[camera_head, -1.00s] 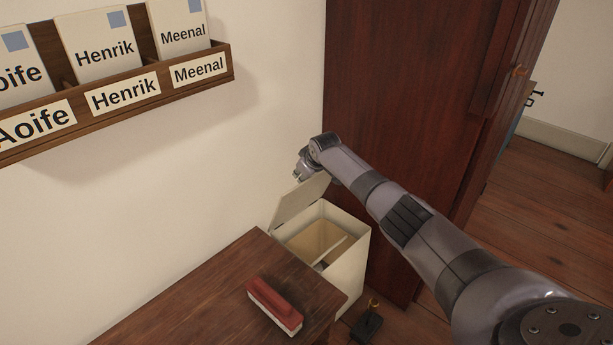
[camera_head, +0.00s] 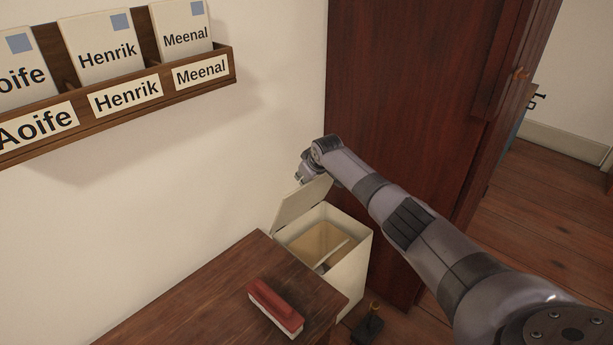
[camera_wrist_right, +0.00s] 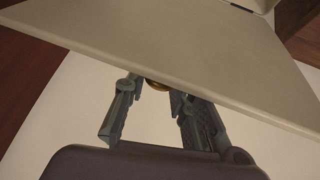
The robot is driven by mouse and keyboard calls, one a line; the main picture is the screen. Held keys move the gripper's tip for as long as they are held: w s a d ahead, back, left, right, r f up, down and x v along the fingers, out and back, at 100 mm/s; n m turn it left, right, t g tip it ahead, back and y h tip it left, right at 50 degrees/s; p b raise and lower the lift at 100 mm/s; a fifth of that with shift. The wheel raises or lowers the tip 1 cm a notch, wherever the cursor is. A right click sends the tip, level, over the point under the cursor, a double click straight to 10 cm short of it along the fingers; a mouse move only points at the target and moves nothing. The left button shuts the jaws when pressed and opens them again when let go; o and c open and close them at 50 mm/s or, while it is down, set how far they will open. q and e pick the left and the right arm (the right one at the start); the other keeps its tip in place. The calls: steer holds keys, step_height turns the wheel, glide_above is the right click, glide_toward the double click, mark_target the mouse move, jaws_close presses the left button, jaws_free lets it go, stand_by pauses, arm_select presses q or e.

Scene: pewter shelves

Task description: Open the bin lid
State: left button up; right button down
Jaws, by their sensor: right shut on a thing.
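The cream bin (camera_head: 350,270) stands on the floor between the desk and the wardrobe. Its lid (camera_head: 300,207) is tilted up on the wall side, and the bin's inside shows. My right gripper (camera_head: 303,174) is at the lid's upper edge, partly hidden by its own wrist. In the right wrist view, the gripper (camera_wrist_right: 155,90) is shut on a small brass knob (camera_wrist_right: 157,84) at the edge of the lid (camera_wrist_right: 190,50). Most of the knob is hidden by the fingers and lid. My left gripper is out of view.
The wooden desk (camera_head: 220,300) is in front of the bin, with a red-topped block (camera_head: 274,302) on it. The dark red wardrobe (camera_head: 400,110) rises behind my arm. A letter rack (camera_head: 150,90) hangs on the wall. A small dark object with a brass top (camera_head: 368,327) is beside the bin.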

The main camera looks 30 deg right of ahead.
steer(key=c, duration=1.7)
jaws_free()
steer(key=shift+w+r, duration=0.15)
steer(key=shift+r, duration=0.1)
steer(key=o, duration=0.4)
steer(key=shift+f, duration=0.2)
steer(key=v, duration=1.2)
